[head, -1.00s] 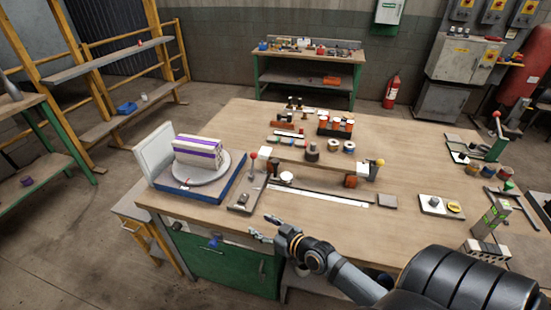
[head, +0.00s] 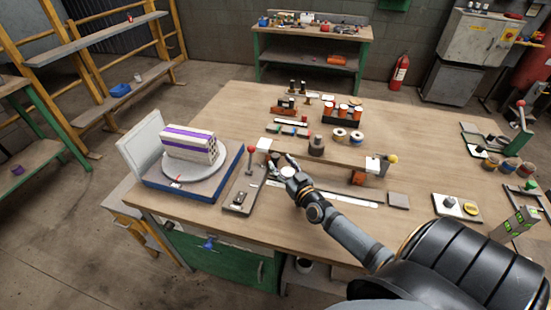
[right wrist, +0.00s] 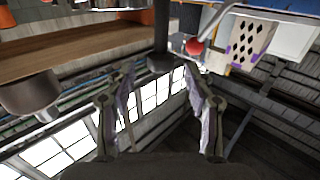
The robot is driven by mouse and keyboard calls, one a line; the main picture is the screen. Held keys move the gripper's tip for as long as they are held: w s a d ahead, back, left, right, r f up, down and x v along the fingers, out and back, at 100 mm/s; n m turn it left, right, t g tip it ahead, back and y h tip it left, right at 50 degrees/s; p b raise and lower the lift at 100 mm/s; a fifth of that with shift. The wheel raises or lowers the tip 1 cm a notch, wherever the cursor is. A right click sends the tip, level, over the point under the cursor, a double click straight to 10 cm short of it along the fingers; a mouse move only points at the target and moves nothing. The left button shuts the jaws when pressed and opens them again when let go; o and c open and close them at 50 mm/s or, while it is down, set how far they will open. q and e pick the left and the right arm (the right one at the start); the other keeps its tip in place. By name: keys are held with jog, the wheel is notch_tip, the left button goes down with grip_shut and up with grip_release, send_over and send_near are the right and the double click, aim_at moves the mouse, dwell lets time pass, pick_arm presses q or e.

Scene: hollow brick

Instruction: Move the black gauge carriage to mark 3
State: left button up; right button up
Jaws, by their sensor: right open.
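A long pale scale strip (head: 350,198) lies along the middle of the bench. Its left end is behind my right gripper (head: 280,170). I cannot clearly pick out the black gauge carriage; my gripper covers the left part of the gauge in the head view. My right gripper is open, its fingers spread beside that left end. In the right wrist view the open fingers (right wrist: 159,68) have nothing visible between their tips except a dark cylinder (right wrist: 160,62) beyond them, which I cannot identify for sure. My left gripper is not in view.
A red-knobbed lever (head: 251,150) on a grey plate stands just left of my gripper. Further left, a hollow brick (head: 188,146) sits on a round turntable. A raised wooden bar (head: 335,157) lies behind the strip. A grey plate (head: 398,200) is right of the strip.

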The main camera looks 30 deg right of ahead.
aim_at(278, 159)
jog(key=w+b, duration=0.1)
jog(key=w, duration=0.3)
jog(key=shift+w+d+f, duration=0.1)
jog(key=shift+w, duration=0.25)
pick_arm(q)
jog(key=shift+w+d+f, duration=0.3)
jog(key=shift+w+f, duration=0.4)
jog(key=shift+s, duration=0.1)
pick_arm(e)
jog(key=shift+c, duration=1)
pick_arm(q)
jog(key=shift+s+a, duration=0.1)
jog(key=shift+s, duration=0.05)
pick_arm(e)
grip_shut()
